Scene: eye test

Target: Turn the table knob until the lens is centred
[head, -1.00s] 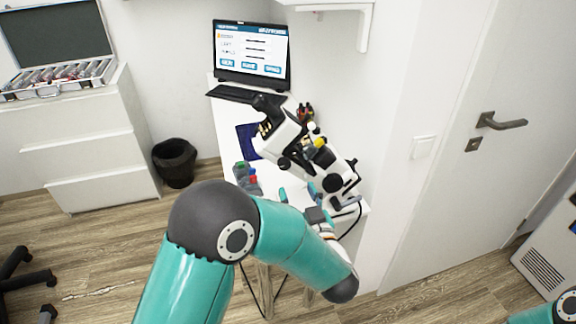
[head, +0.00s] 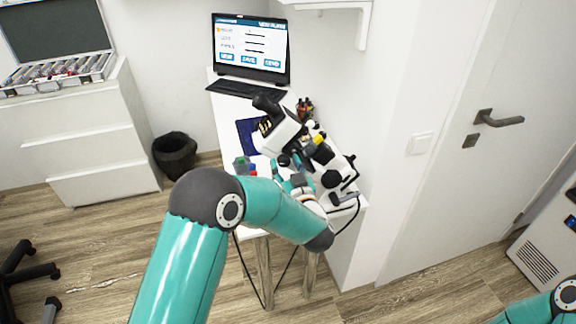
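A white and black microscope (head: 284,133) stands on the narrow white table (head: 229,107). A round black knob (head: 331,179) shows low on its side; I cannot tell if this is the table knob. The lens and its centring cannot be made out. My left gripper (head: 297,180) is at the microscope's base, left of the black knob. Its own wrist and forearm hide part of it, so its opening and any contact are unclear. My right arm shows only at the bottom right corner; its gripper is out of view.
A laptop (head: 250,45) with a lit screen stands at the table's far end. A holder with pens (head: 304,106) is behind the microscope, small coloured items (head: 241,164) in front. A black bin (head: 175,155) and drawers (head: 95,135) are left, a door (head: 470,130) right.

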